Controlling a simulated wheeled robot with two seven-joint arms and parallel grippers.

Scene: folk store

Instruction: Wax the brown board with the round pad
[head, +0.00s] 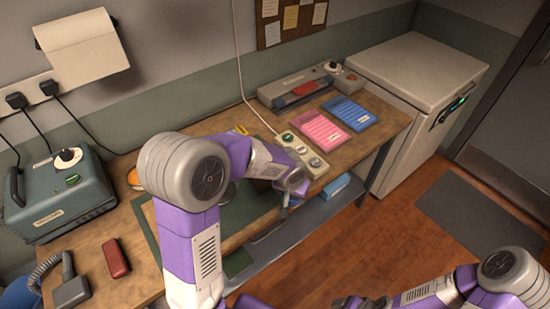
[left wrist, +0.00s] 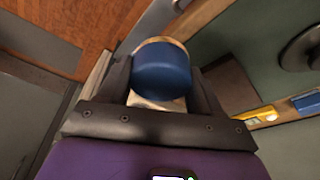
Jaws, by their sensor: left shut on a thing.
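My left gripper (head: 287,204) is over the front edge of the wooden bench. In the left wrist view its jaws (left wrist: 160,85) are shut on a round blue thing with a tan rim (left wrist: 161,70), which looks like the round pad. A dark brown board (left wrist: 233,83) lies on the green mat beside the gripper in that view. In the head view the board (head: 262,186) is mostly hidden by my left arm.
The bench (head: 390,118) holds a control strip (head: 305,160), pink (head: 319,131) and blue (head: 350,112) packs, a sealer-like device (head: 305,88), a green-grey machine (head: 62,195) and a red block (head: 116,258). A white cabinet (head: 420,65) stands right. A dark disc (left wrist: 303,47) lies on the mat.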

